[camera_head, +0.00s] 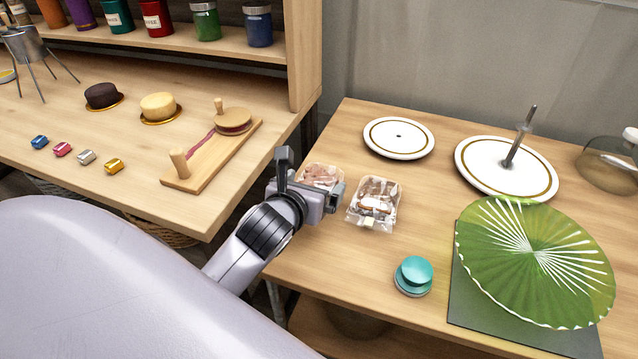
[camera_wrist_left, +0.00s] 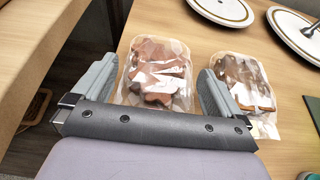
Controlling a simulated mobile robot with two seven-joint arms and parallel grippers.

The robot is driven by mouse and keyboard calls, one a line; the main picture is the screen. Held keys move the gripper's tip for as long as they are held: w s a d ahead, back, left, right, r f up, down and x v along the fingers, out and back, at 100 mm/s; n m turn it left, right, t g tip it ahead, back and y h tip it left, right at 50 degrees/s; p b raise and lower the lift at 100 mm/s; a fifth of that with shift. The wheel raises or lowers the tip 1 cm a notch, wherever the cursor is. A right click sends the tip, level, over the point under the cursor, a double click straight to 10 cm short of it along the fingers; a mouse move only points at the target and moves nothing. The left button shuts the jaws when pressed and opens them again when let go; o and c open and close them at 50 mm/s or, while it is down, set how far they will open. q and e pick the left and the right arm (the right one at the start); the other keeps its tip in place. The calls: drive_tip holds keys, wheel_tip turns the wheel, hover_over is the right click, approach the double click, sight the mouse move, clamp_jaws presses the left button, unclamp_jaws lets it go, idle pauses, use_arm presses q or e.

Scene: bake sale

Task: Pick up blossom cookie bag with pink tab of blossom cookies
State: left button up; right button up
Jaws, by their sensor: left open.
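Two clear bags of cookies lie on the right-hand table. The left bag (camera_head: 320,174) has pinkish-brown contents and is partly hidden behind my left gripper (camera_head: 312,183). No pink tab can be made out on it. The other bag (camera_head: 374,203), just to its right, has a pale yellow-green tab at its near end. In the left wrist view, the left bag (camera_wrist_left: 157,72) appears between the two open fingers, and the right bag (camera_wrist_left: 243,82) is partly behind the right finger. The left gripper is open and holds nothing. My right gripper is not in view.
White gold-rimmed plates (camera_head: 399,138) stand behind the bags. A teal stacked item (camera_head: 413,275) and a green pleated round piece (camera_head: 535,260) are to the right. A shelved wooden counter (camera_head: 60,185) is at left, with a gap between it and the table.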

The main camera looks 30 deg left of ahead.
use_arm(q)
drive_tip(key=shift+x, duration=1.4)
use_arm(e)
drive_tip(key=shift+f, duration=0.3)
use_arm(q)
drive_tip(key=c, duration=0.7)
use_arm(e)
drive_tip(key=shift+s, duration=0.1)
use_arm(q)
drive_tip(key=shift+r, duration=0.15)
drive_tip(key=shift+r, duration=0.6)
wheel_tip(320, 180, up, 12)
drive_tip(key=p, duration=1.1)
wheel_tip(320, 180, up, 7)
drive_tip(key=p, duration=0.6)
hover_over(317, 180)
drive_tip(key=shift+f, duration=0.2)
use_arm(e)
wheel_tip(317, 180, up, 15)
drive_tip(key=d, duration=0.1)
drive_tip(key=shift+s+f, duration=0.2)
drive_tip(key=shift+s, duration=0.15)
